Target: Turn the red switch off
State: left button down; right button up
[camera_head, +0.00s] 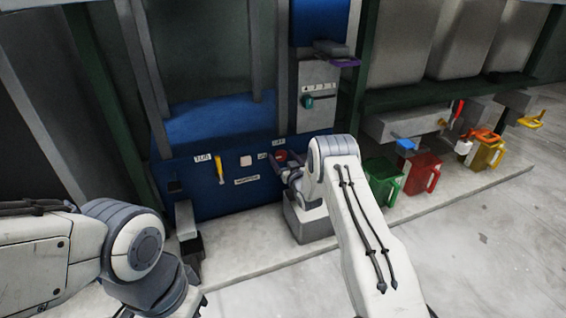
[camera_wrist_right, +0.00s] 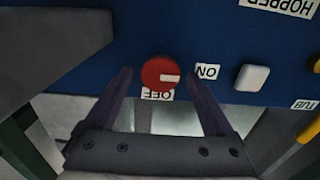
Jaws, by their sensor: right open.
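The red switch (camera_wrist_right: 160,72) is a round knob on the blue panel. In the right wrist view, which shows the panel upside down, its white mark points right, toward the ON label (camera_wrist_right: 207,72). The OFF label (camera_wrist_right: 158,95) is just below the knob there. My right gripper (camera_wrist_right: 160,78) is open, with one finger on each side of the knob and gaps visible between. In the head view the switch (camera_head: 281,156) shows just beyond my right gripper (camera_head: 279,166). My left gripper (camera_head: 193,285) is low at the left, mostly hidden behind its own arm.
The blue panel (camera_head: 205,200) also carries a white button (camera_head: 246,161) and a yellow lever (camera_head: 220,170). A grey box (camera_head: 308,222) stands below my right gripper. Green (camera_head: 384,182), red (camera_head: 421,175) and yellow (camera_head: 487,155) jugs stand at the right. The floor at front right is clear.

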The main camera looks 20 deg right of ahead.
jog(key=shift+w, duration=0.1)
jog(key=c, duration=1.3)
jog(key=shift+c, duration=0.2)
jog(key=shift+m, duration=0.3)
jog(key=m+p, duration=0.2)
jog(key=m, duration=0.1)
jog(key=shift+d+m, duration=0.1)
jog(key=shift+m, duration=0.2)
jog(key=m+p, duration=0.2)
jog(key=m, duration=0.2)
jog(key=m+p, duration=0.1)
jog(key=m, duration=0.4)
jog(key=shift+d+f, duration=0.1)
jog(key=shift+f, duration=0.05)
jog(key=m+p, duration=0.1)
jog(key=m, duration=0.3)
jog(key=shift+f+m, duration=0.15)
jog(key=shift+m, duration=0.15)
